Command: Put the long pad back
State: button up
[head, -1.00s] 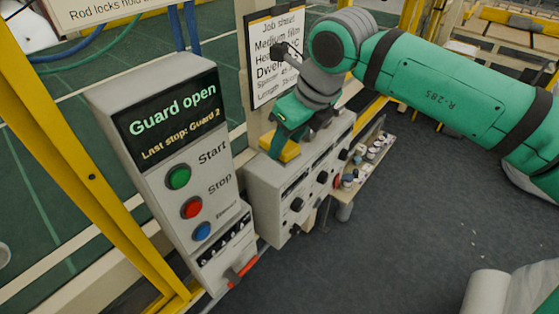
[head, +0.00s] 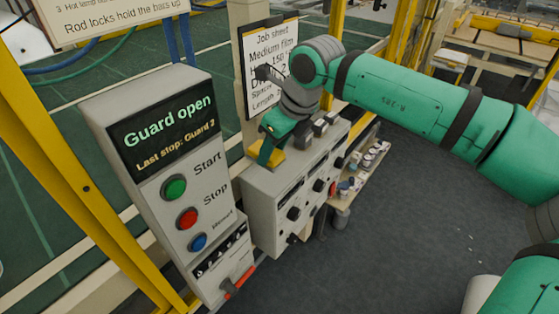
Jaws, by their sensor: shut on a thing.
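My gripper (head: 269,150) is green and points down at the left end of the top of a grey control box (head: 262,205). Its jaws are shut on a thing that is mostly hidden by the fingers. A flat yellow piece (head: 277,161) shows at the fingertips, on or just above the box top. I cannot tell whether it is the long pad or whether it touches the box. Small grey blocks (head: 319,126) stand on the box top to the right of my gripper.
A grey panel (head: 140,190) reading "Guard open" stands close on the left. A job sheet (head: 268,60) hangs behind my gripper. A low shelf with small pots (head: 366,163) lies to the right. Yellow guard posts (head: 72,150) frame the left. The floor at right is clear.

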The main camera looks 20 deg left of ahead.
jog(key=w+f, duration=0.6)
jog(key=shift+w+a, duration=0.1)
jog(key=shift+a, duration=0.1)
jog(key=shift+w+f, duration=0.15)
jog(key=shift+f, duration=0.7)
jog(key=shift+w+f, duration=0.15)
jog(key=shift+f, duration=0.7)
jog(key=shift+f, duration=0.15)
jog(key=o, duration=0.9)
jog(key=shift+o, duration=0.2)
jog(key=v, duration=1)
jog(key=shift+r, duration=0.45)
jog(key=shift+a, duration=0.1)
